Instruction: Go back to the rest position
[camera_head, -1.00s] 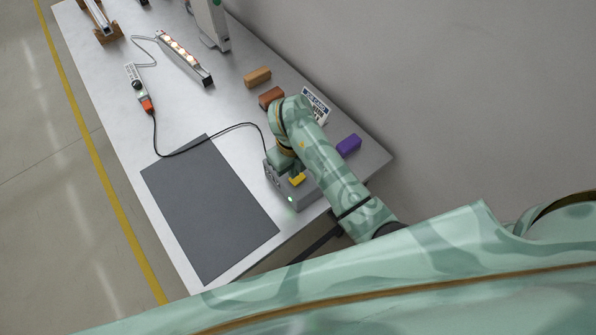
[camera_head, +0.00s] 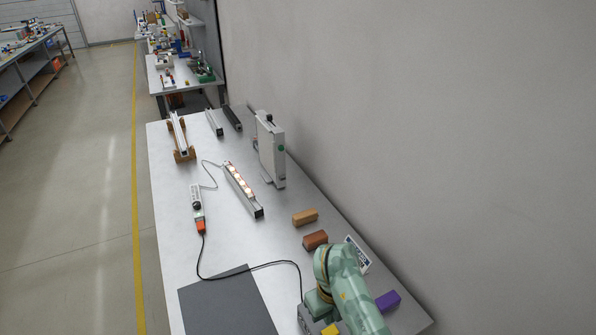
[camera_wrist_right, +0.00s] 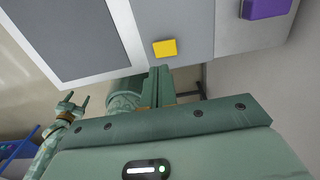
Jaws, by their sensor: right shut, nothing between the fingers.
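My right arm comes in from the bottom right of the head view. Its right gripper (camera_head: 316,302) is low over a grey box with a yellow button (camera_head: 331,329), partly hidden by the arm. In the right wrist view the right gripper's fingers (camera_wrist_right: 160,86) are together and empty, just beside the yellow button (camera_wrist_right: 165,48) on the box's top; I cannot tell whether they touch the box. My left gripper (camera_wrist_right: 74,104) shows at the left of that wrist view, fingers spread and empty, beyond the table edge. It is not in the head view.
The table (camera_head: 175,220) carries a dark mat (camera_head: 225,305), a lit lamp bar (camera_head: 241,187), a cabled switch (camera_head: 197,205), an orange block (camera_head: 305,217), a brown block (camera_head: 315,240), a purple block (camera_head: 388,301) and a white upright device (camera_head: 270,150). A wall stands along the right. Open floor lies left.

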